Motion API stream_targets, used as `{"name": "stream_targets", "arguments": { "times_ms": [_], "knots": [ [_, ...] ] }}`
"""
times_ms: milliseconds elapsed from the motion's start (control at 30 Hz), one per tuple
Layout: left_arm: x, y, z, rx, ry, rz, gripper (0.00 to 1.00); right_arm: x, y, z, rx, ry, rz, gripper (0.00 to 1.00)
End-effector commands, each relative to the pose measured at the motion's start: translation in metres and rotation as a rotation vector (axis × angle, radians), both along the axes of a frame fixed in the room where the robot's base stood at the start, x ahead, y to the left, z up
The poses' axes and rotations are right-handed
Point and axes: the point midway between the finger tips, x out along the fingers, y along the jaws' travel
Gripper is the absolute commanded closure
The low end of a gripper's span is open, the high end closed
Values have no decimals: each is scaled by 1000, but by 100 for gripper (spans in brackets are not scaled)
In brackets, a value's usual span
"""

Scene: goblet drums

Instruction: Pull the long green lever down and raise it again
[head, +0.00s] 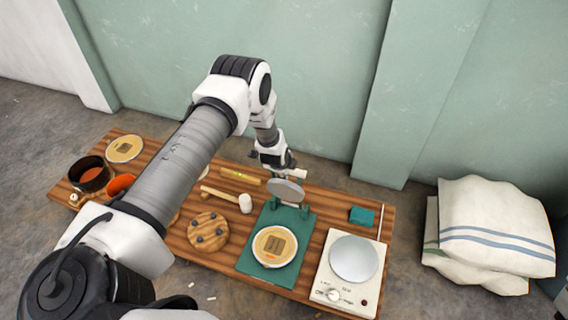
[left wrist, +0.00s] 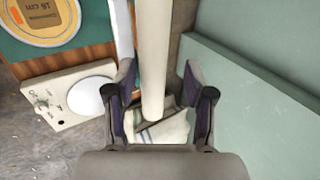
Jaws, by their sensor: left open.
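A green press (head: 293,214) stands on the wooden board, with a grey round plate (head: 286,191) raised above a round tan disc (head: 274,246). A pale cream bar, probably the lever's grip (head: 298,174), shows beside my left gripper (head: 275,160); the rest of the lever is mostly hidden behind the gripper and plate. In the left wrist view, the long cream bar (left wrist: 154,50) runs between the two open fingers of my left gripper (left wrist: 160,88), with gaps on both sides. The tan disc (left wrist: 42,20) on the green base shows at top left. My right gripper is not in view.
A white scale (head: 348,270) stands right of the press. A mallet (head: 244,203), a round wooden block (head: 208,231) and a dark pot (head: 90,174) are to the left. The green wall (head: 310,70) is close behind; folded cloth sacks (head: 490,235) lie at right.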

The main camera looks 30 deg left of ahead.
Motion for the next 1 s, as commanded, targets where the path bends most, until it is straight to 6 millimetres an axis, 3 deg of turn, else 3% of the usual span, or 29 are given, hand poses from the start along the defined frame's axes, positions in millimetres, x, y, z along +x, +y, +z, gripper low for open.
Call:
{"name": "stream_targets", "arguments": {
  "times_ms": [200, 400, 1000],
  "knots": [
    [-27, -7, 50, -2, -3, 2, 46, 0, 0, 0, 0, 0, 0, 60],
    [-45, -11, 81, -1, -3, 1, 46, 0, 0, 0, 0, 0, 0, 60],
    [-50, -12, 87, 0, 0, 0, 46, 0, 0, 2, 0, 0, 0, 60]
  ]
}}
